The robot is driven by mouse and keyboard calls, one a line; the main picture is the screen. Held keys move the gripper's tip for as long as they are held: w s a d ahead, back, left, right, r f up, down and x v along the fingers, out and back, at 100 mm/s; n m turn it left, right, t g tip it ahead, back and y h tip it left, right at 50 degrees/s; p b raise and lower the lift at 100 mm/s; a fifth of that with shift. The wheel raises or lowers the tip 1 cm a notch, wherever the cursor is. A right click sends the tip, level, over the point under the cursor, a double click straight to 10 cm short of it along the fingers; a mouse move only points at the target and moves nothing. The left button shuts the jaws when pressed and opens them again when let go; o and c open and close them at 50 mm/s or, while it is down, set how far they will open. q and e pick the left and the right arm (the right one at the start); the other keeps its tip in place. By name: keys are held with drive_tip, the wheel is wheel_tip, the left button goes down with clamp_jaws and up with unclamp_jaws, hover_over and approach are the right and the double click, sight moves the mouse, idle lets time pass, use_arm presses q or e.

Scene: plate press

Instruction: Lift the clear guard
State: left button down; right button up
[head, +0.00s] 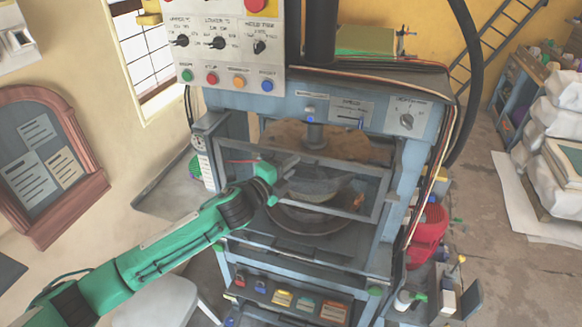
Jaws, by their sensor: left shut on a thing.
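The clear guard (376,190) is a see-through panel in a grey frame across the front opening of the blue-grey press (312,104). Through and below it I see a round dark plate (312,219) on the press bed. My left gripper (288,167) reaches in from the left. It is shut at the guard's front, left of its middle; the wrist hides the exact grip point. The guard stands tilted in front of the opening. My right gripper is not in view.
A control panel (222,50) with knobs and coloured buttons hangs at upper left. A red object (429,232) is at the press's right side. Small coloured items sit on a lower shelf (290,300).

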use_arm(q)
drive_tip(key=shift+f, duration=0.1)
drive_tip(key=c, duration=1.5)
unclamp_jaws()
drive_tip(key=shift+a, duration=0.1)
drive_tip(key=b+v, duration=0.5)
drive_tip(key=v, duration=0.8)
drive_tip(key=shift+s+a+b, duration=0.25)
drive_tip(key=shift+b, duration=0.05)
